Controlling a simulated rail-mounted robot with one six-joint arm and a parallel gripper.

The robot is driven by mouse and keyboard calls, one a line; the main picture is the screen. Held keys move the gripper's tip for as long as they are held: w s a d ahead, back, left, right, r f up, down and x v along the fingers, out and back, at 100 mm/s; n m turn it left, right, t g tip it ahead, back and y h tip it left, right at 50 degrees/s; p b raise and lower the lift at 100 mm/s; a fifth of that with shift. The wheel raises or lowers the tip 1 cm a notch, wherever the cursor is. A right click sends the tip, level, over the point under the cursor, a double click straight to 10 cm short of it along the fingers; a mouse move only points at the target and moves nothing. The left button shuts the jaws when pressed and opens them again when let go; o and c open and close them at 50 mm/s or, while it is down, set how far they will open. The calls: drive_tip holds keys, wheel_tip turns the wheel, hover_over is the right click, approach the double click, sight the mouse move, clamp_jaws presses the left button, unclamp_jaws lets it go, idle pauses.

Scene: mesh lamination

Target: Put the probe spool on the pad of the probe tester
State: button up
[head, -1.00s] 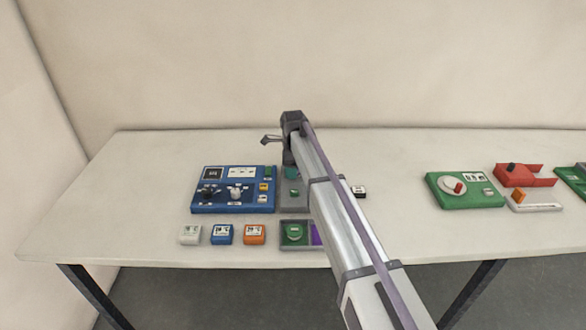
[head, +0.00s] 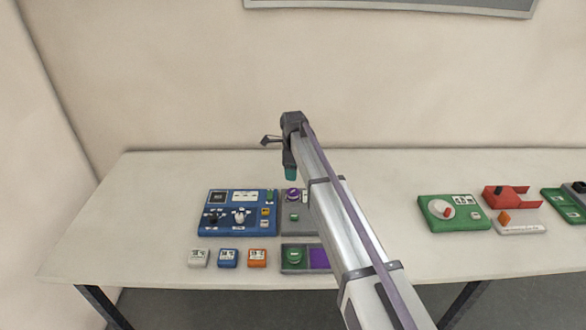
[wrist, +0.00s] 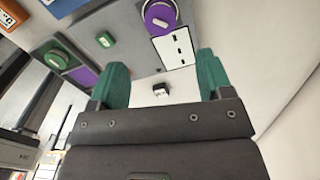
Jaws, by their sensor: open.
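A round purple spool (head: 292,195), which I take to be the probe spool, sits at the back of a grey device (head: 303,226), likely the probe tester. My gripper (head: 291,172) hangs above and behind the device, clear of the spool. My arm hides the device's right part in the head view.
A grey tray (head: 282,268) in front has a green round part (head: 294,257) and a bare purple compartment (head: 318,258). A blue panel (head: 238,213) stands left, with several small blocks before it. A green device (head: 452,213) and red holder (head: 505,197) are at right.

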drive_tip(key=shift+r, duration=0.7)
drive_tip(key=s+d+n, duration=0.6)
drive_tip(key=s+d, duration=0.1)
drive_tip(key=s, duration=0.5)
drive_tip(key=s+d+n, duration=0.6)
drive_tip(key=s+d, duration=0.2)
drive_tip(key=s, duration=0.3)
drive_tip(key=s+d+n, duration=0.7)
drive_tip(key=s+d, duration=0.1)
drive_tip(key=s, duration=0.4)
drive_tip(key=shift+s+d, duration=0.25)
drive_tip(key=shift+s, duration=0.05)
